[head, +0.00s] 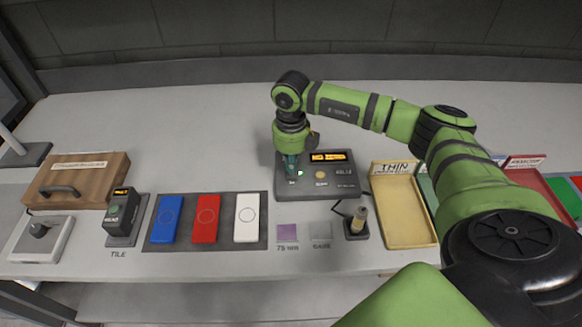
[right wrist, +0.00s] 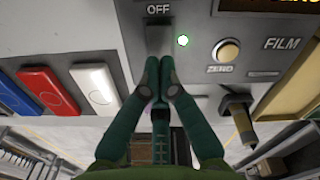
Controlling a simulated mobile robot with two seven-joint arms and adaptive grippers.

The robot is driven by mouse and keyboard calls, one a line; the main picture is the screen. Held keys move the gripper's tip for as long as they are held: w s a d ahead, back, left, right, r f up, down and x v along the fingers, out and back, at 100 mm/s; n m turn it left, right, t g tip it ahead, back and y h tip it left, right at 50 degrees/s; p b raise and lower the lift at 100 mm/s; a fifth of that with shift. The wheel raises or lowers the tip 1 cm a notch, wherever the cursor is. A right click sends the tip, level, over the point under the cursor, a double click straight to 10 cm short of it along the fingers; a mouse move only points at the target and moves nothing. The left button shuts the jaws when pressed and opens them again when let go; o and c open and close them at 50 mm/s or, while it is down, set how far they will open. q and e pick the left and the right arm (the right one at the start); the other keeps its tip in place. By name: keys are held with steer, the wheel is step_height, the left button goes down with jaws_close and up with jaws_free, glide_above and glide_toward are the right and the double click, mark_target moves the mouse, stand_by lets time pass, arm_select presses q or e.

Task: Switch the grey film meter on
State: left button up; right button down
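The grey film meter (head: 345,191) stands at the middle of the bench. Its display (head: 328,156) is lit amber. My right gripper (head: 291,174) points down over the left part of the meter. In the right wrist view its fingertips (right wrist: 160,68) are together, with nothing between them, at the near end of the switch; I cannot tell whether they touch it. My left gripper is not in view.
A grey mat with blue (head: 166,219), red (head: 205,219) and white (head: 247,218) tiles lies left of the meter. A small probe (head: 357,222) stands in front of it. The bench behind is clear.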

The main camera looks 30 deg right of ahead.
steer(key=shift+r+p, duration=1.5)
steer(key=shift+r, duration=1.15)
steer(key=shift+f, duration=0.1)
